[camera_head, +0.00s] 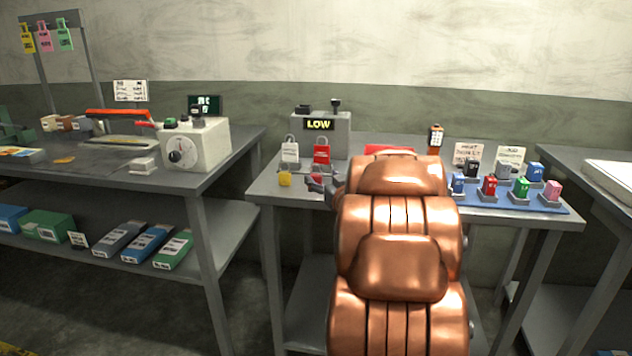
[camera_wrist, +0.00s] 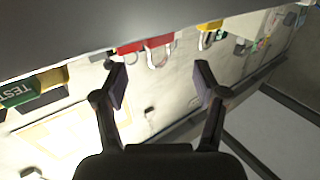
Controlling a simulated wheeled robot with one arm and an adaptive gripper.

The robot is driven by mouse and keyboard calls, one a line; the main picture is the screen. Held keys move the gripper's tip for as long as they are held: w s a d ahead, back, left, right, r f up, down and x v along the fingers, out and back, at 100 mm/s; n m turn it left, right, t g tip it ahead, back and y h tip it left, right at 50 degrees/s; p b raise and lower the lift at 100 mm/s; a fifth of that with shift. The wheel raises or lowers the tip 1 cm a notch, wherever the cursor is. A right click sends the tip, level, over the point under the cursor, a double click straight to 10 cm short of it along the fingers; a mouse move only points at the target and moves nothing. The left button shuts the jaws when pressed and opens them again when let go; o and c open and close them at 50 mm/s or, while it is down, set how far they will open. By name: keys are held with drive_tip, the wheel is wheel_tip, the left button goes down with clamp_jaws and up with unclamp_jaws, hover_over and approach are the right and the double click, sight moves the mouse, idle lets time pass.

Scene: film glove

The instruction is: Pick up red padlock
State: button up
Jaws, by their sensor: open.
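A red padlock (camera_wrist: 130,46) with a silver shackle shows in the wrist view, ahead of my gripper (camera_wrist: 162,82) and slightly left of the gap between its fingers. The fingers are apart and nothing is between them. In the head view a small red piece, apparently this padlock (camera_head: 316,179), shows beside my dark gripper (camera_head: 320,187) on the middle table, partly hidden by it. A yellow padlock (camera_head: 285,180) lies to its left; a yellow padlock (camera_wrist: 210,27) also shows in the wrist view. My copper arm hides much of the table.
A larger red lock-shaped piece (camera_head: 321,152) and a white one (camera_head: 290,151) stand before the grey box reading LOW (camera_head: 335,140). A blue mat (camera_head: 510,200) with several coloured locks lies to the right. A green TEST piece (camera_wrist: 22,92) shows in the wrist view.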

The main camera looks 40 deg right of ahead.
sight(317, 176)
drive_tip(key=shift+f+x, duration=0.1)
drive_tip(key=shift+x, duration=1.15)
drive_tip(key=shift+f+x, duration=0.15)
drive_tip(key=shift+x, duration=1.1)
drive_tip(key=shift+d, duration=0.15)
drive_tip(key=shift+s, duration=0.1)
drive_tip(key=shift+c, duration=0.3)
drive_tip(key=c, duration=1.1)
drive_tip(key=shift+c, duration=0.6)
drive_tip(key=shift+r, duration=0.15)
